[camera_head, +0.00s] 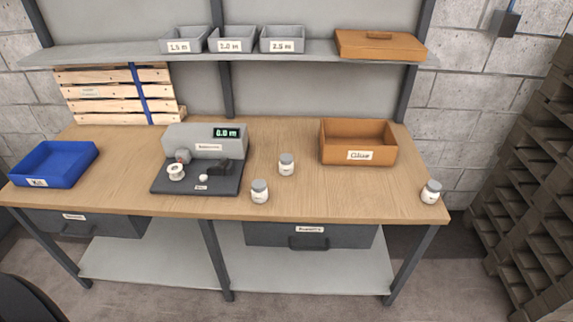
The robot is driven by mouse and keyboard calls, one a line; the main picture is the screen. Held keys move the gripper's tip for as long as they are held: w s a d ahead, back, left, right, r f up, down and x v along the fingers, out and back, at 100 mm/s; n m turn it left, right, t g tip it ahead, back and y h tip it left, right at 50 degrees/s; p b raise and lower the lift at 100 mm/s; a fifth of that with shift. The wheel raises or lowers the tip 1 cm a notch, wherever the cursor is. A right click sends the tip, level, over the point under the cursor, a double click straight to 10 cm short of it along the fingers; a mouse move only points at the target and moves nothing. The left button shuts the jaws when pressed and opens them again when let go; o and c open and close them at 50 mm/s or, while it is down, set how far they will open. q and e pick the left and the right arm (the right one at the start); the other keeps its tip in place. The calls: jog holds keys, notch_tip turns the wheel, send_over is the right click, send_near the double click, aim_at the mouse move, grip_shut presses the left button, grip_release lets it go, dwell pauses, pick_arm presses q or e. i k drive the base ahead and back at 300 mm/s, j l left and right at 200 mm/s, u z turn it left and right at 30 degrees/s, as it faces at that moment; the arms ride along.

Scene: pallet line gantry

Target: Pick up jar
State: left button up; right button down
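Three small white jars with grey lids stand upright on the wooden workbench (330,195). One jar (286,164) is near the middle of the bench. A second jar (260,191) stands a little nearer and to its left, close to the front edge. A third jar (431,192) stands alone at the front right corner. Nothing touches any of the jars. Neither of my grippers shows in the head view.
A grey machine (205,142) with a display and dark base stands left of the jars. A blue tray (55,164) lies far left, an orange-brown open box (358,142) back right. A shelf (120,54) holds grey bins (231,40). Stacked pallets (535,180) stand right.

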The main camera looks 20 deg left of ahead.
aim_at(285, 164)
jog(key=i+l, duration=0.4)
jog(key=i+l+u, duration=0.1)
jog(key=i+l, duration=0.3)
jog(key=l, duration=0.1)
